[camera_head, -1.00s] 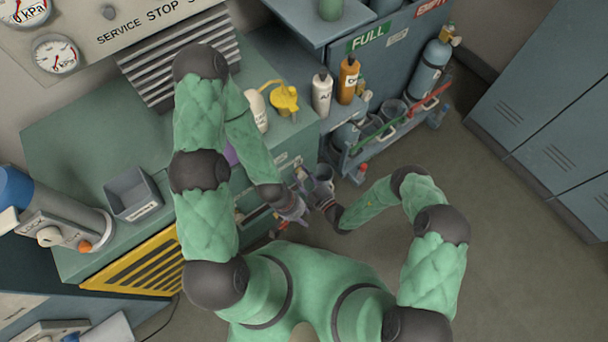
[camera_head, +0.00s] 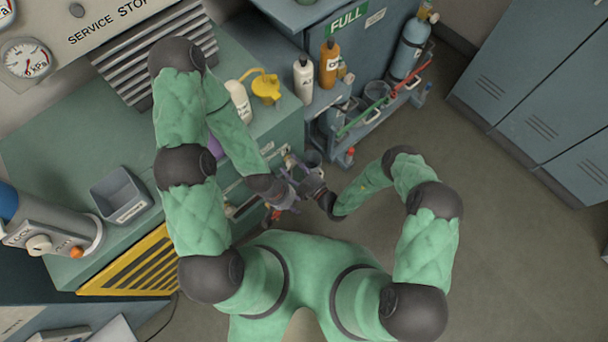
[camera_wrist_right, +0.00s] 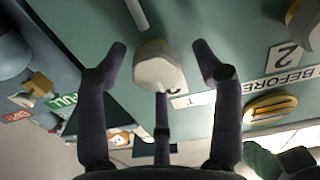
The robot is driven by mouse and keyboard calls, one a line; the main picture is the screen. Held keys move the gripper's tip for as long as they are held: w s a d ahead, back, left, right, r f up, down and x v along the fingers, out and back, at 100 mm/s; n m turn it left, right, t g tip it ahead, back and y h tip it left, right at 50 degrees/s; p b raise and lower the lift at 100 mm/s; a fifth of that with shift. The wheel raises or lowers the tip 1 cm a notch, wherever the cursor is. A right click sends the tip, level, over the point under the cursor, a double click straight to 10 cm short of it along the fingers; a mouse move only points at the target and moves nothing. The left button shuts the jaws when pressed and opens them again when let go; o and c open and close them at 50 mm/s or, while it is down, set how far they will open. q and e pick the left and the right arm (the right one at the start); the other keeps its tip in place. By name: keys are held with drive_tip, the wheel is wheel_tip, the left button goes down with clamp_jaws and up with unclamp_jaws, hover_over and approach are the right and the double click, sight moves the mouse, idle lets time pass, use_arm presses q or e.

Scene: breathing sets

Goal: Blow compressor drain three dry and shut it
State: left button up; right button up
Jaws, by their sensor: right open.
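In the right wrist view a pale, faceted knob (camera_wrist_right: 158,68) sits on the green cabinet front, between the spread fingers of my right gripper (camera_wrist_right: 160,60). The fingers stand apart from its sides; the gripper is open. A label partly shows beside the knob, its number not readable. My right gripper (camera_head: 312,186) also shows small in the head view, at the cabinet front. My left gripper (camera_head: 284,196) is close beside it; its fingers are too small and overlapped to tell their state. The drains are mostly hidden behind the grippers in the head view.
A yellow round fitting (camera_wrist_right: 268,108) and a plate marked 2 (camera_wrist_right: 284,54) are on the cabinet front. Floor (camera_head: 500,240) at right is clear.

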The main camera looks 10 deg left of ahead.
drive_tip(key=v, duration=1.1)
idle(0.6)
